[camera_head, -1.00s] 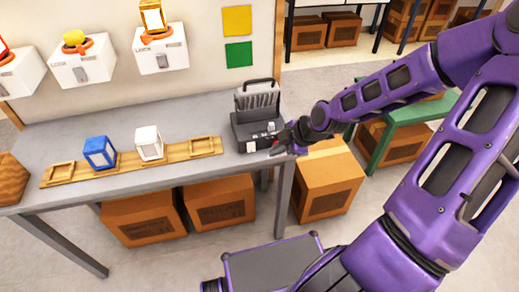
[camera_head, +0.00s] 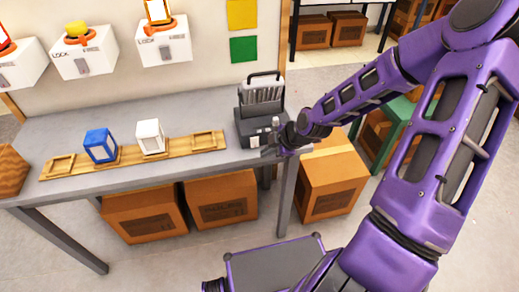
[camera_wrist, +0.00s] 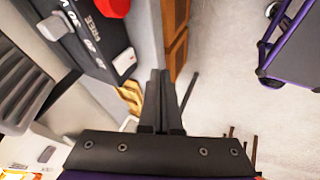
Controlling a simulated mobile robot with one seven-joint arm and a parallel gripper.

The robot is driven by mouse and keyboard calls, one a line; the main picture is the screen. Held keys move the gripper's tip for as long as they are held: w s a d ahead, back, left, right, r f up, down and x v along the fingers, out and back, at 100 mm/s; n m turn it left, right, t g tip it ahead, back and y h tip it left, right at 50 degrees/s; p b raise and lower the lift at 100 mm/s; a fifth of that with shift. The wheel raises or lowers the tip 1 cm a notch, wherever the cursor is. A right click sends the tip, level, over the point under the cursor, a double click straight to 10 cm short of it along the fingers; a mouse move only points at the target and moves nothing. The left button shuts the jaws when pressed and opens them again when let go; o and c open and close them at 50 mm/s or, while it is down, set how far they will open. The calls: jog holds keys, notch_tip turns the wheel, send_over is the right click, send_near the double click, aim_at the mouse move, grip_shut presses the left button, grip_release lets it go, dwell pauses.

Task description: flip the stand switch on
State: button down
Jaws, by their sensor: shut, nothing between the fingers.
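The stand (camera_head: 252,127) is a dark grey box with a handle and ribbed upright part, at the right end of the table. Its dark panel (camera_wrist: 95,40) fills the upper left of the wrist view, with white lettering, a red round part (camera_wrist: 115,7), a grey knob-like part (camera_wrist: 52,27) and a small white part (camera_wrist: 124,61). I cannot tell for sure which part is the switch, or its state. My gripper (camera_head: 274,150) is at the stand's front right corner. In the wrist view its fingers (camera_wrist: 161,100) are together and empty, right of the panel, apparently not touching it.
A wooden rack (camera_head: 190,145) with a blue lantern (camera_head: 100,147) and a white lantern (camera_head: 150,137) lies left on the table (camera_head: 190,108). White lock boxes (camera_head: 165,45) hang on the wall. Cardboard boxes (camera_head: 332,182) stand below and right.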

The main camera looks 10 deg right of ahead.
aim_at(255, 142)
jog(key=x, duration=0.3)
jog(key=shift+w, duration=0.2)
jog(key=shift+w+d, duration=0.1)
jog(key=shift+w, duration=1.6)
jog(key=shift+w+f+t+b, duration=0.25)
jog(key=shift+t+b, duration=0.15)
jog(key=shift+b, duration=0.4)
jog(key=shift+r, duration=0.2)
jog(key=shift+r+p, duration=0.15)
jog(key=shift+p, duration=0.2)
